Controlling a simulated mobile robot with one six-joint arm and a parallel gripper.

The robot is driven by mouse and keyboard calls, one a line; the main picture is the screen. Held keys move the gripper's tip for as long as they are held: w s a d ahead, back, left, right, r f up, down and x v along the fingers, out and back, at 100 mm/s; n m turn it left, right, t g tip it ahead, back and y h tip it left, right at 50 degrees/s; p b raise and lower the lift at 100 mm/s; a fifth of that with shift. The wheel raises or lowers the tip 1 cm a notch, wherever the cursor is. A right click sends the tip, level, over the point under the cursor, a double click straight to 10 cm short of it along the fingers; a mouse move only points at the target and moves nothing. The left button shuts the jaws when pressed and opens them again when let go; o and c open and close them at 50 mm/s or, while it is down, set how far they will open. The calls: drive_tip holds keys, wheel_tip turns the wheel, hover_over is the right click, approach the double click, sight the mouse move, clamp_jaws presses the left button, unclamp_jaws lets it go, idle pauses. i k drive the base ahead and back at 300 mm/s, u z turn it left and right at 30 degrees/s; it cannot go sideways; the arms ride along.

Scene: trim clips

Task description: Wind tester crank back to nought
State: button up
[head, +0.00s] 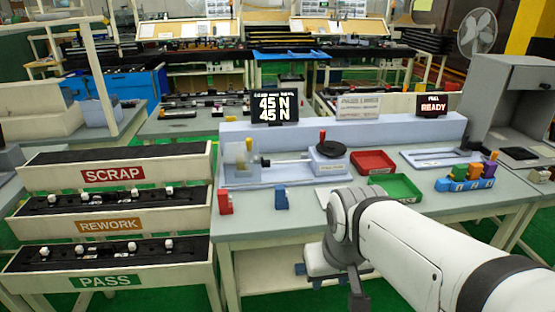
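The tester (280,172) stands on the grey-green bench as a pale lilac bed. At its right end is a round housing with a dark crank wheel (332,148) on top and a red knob (322,136) standing at the wheel's far left edge. A thin rod (287,160) runs left from the housing to a clear-fronted fixture (238,157). The display (274,107) behind reads 45 N on two lines. My gripper (310,276) hangs low in front of the bench edge, well apart from the crank. Its fingers are too small and angled to judge.
Red tray (373,162) and green tray (411,185) lie right of the tester. Red block (225,201) and blue block (281,197) stand near the front edge. A READY sign (432,105) is behind. SCRAP, REWORK and PASS racks (109,224) stand left.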

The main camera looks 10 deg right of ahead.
sight(327, 148)
drive_tip(key=k, duration=0.45)
drive_tip(key=z, duration=0.7)
drive_tip(key=i, duration=1.7)
drive_tip(key=u, duration=0.7)
